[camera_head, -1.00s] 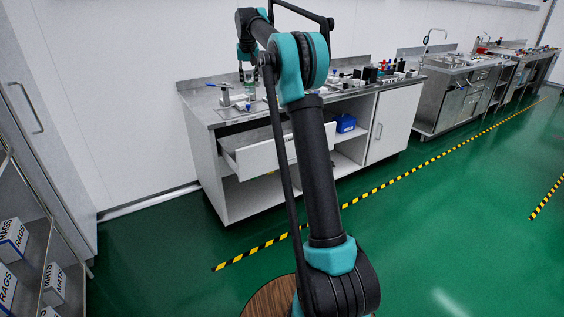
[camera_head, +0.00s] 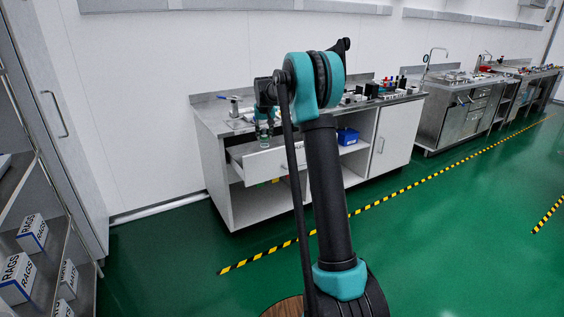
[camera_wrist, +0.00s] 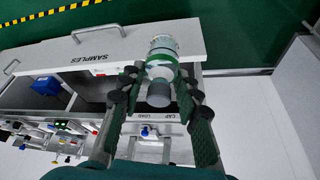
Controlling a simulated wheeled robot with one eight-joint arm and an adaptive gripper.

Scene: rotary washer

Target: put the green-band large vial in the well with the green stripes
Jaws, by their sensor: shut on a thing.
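My gripper (camera_wrist: 160,88) is shut on the green-band large vial (camera_wrist: 161,64), a clear vial with a grey end and a green band, held between the two dark green fingers in the wrist view. In the head view my gripper (camera_head: 264,130) is over the pulled-out drawer (camera_head: 272,162) at the left of the counter. The same drawer shows in the wrist view, its white front (camera_wrist: 75,52) marked SAMPLES. The vial is above it, clear of any surface I can make out. I cannot make out the well with the green stripes; fingers and vial cover part of the drawer.
The grey counter top (camera_head: 208,113) carries a small blue-handled device (camera_head: 234,101) at the left and several small items at the right. A blue bin (camera_head: 348,136) sits on the shelf below. Shelves with boxes of rags stand at the far left.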

